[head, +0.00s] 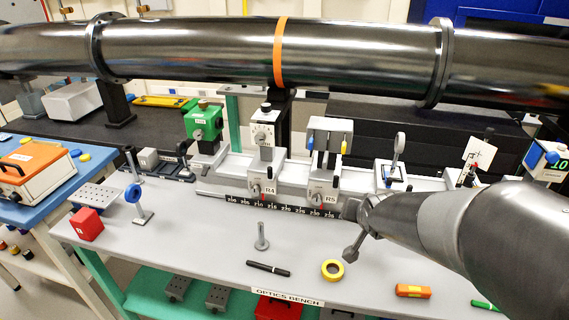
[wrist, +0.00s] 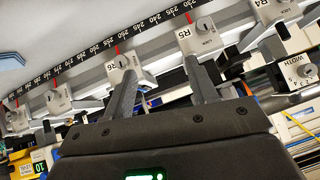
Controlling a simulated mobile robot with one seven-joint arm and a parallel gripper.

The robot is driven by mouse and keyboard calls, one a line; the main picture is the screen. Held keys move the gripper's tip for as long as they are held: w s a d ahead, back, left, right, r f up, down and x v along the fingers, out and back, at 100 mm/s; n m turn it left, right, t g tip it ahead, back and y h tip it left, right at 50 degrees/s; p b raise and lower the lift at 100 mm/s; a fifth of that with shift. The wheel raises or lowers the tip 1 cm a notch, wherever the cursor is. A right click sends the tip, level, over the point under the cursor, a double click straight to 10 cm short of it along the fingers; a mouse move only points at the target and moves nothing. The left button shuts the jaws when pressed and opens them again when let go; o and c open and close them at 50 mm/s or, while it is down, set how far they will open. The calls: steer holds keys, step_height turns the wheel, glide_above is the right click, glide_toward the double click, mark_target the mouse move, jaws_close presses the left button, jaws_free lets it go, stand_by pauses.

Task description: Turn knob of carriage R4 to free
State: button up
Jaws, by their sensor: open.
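Carriage R4 (head: 268,181) sits on the bench rail and carries a white box with a dial. Its small knob (head: 256,189) is on the front face, left of the R4 label; its exact setting is too small to tell. In the wrist view carriage R4 (wrist: 272,12) is cut off at the top right. My gripper (head: 350,231) is right of and nearer than R4, in front of the rail past R5. In the wrist view my gripper (wrist: 162,67) is open and empty, its fingers spread below carriages R5 and R6.
Carriage R5 (head: 324,186) stands between R4 and my gripper; carriage R6 (wrist: 123,72) shows in the wrist view. A post (head: 261,237), black pen (head: 268,268) and yellow tape roll (head: 332,269) are on the bench front. A large pipe (head: 190,50) crosses above.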

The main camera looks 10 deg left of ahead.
steer(key=w+a+f+m+y, duration=0.1)
steer(key=w+a+f+y, duration=0.45)
steer(key=a+f, duration=0.4)
steer(key=m+t+y, duration=0.4)
steer(key=m+y, duration=0.2)
steer(key=m, duration=0.1)
glide_toward(257, 193)
steer(key=x, duration=0.9)
steer(key=shift+w+a, duration=0.2)
steer(key=shift+w, duration=0.1)
steer(key=shift+c, duration=0.2)
steer(key=c, duration=0.9)
steer(key=shift+c, duration=0.2)
